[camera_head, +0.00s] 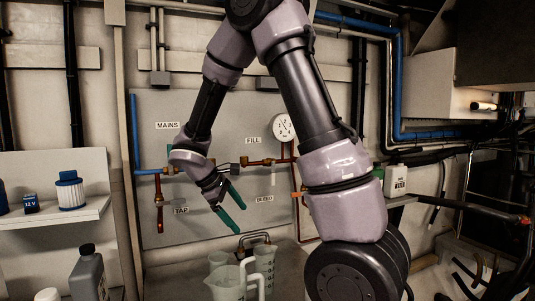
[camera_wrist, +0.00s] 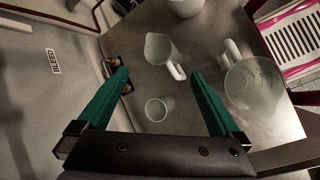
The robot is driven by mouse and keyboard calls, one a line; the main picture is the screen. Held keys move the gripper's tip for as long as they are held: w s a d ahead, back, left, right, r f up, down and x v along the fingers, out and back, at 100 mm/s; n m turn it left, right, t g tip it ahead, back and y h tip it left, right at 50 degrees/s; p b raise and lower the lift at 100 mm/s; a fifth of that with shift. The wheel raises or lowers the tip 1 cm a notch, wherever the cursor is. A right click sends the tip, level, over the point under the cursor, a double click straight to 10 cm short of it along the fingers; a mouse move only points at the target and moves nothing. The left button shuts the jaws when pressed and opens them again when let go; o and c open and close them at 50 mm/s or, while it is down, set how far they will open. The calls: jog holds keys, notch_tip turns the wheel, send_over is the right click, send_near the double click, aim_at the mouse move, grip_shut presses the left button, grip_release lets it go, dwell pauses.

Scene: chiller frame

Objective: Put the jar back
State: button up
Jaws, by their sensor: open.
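My gripper (camera_head: 241,221) has two teal fingers. They are apart and empty, above the bench by the grey panel. In the wrist view my gripper (camera_wrist: 160,74) is above a small translucent cup-like vessel (camera_wrist: 158,108) and a pale jug with a handle (camera_wrist: 158,48). The vessels lie below the fingers and nothing is held. A larger clear jug (camera_wrist: 252,84) stands to the right, and a graduated jug (camera_head: 226,284) shows in the head view. I cannot tell which vessel is the jar.
The grey panel (camera_head: 200,110) carries copper pipes, valves and a gauge (camera_head: 284,127). A small copper tap (camera_head: 256,238) stands by the jugs. A shelf at left holds a blue-and-white filter (camera_head: 70,191); a grey bottle (camera_head: 88,276) is below. A white water bottle (camera_head: 397,181) stands at right.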

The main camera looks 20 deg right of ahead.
jog(key=s+d+r+m+t+y, duration=0.2)
jog(key=s+r+m+t+y, duration=0.4)
jog(key=s+r+m, duration=0.8)
notch_tip(320, 180, up, 6)
jog(key=s+y, duration=0.2)
jog(key=shift+s+d+m+y, duration=0.25)
jog(key=shift+d+m+y, duration=0.15)
jog(key=shift+r, duration=0.1)
